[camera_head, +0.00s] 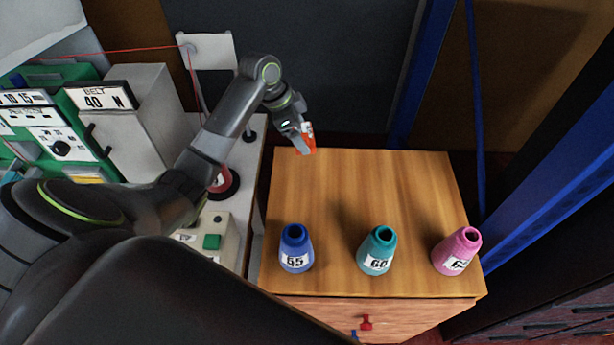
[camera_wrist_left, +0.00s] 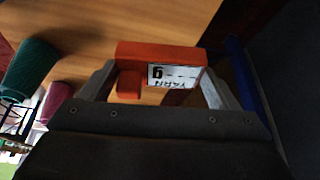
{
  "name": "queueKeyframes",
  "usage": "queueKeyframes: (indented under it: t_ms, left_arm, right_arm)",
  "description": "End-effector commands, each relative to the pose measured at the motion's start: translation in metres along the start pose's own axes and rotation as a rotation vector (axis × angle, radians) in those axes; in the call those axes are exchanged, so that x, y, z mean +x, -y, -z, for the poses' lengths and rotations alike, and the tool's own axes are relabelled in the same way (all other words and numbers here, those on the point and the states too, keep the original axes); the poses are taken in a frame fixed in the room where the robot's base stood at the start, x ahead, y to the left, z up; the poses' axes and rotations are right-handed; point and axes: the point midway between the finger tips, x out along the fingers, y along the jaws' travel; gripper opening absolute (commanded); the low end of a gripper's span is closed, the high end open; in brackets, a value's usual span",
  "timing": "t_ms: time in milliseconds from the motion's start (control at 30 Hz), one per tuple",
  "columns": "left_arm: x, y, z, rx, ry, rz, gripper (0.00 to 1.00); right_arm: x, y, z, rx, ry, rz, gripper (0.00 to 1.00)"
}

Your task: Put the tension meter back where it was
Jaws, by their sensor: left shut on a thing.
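My left gripper (camera_head: 302,142) is shut on the tension meter (camera_head: 308,134), a small orange-red device, at the back left corner of the wooden cabinet top. In the left wrist view the orange meter (camera_wrist_left: 160,58) sits between the two fingers of my left gripper (camera_wrist_left: 155,85). My right gripper is not in view.
Blue (camera_head: 296,250), teal (camera_head: 377,251) and pink (camera_head: 456,251) yarn cones stand along the front of the wooden cabinet top (camera_head: 350,185); its middle and back are clear. A green and white machine (camera_head: 58,125) stands at left. Blue posts (camera_head: 545,215) rise at right.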

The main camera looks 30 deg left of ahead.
Motion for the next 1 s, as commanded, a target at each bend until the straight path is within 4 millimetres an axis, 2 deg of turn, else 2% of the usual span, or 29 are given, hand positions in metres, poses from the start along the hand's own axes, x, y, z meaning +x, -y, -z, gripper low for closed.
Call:
queueKeyframes:
  t_ms: [133, 300, 500, 900, 1000]
  left_arm:
    - [0.016, -0.014, -0.002, 0.117, -0.001, -0.049, 0.54]
    - [0.032, -0.019, -0.008, 0.161, 0.001, -0.072, 0.54]
    - [0.066, -0.019, -0.022, 0.163, 0.001, -0.071, 0.54]
    - [0.109, -0.018, -0.04, 0.163, 0.002, -0.069, 0.54]
    - [0.113, -0.018, -0.042, 0.164, 0.001, -0.067, 0.54]
  right_arm:
    - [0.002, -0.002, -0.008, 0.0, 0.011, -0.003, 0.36]
    - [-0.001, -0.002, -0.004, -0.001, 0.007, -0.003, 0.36]
    - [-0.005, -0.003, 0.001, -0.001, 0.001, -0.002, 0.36]
    - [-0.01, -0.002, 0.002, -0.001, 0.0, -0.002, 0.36]
    - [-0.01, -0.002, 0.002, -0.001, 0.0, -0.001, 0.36]
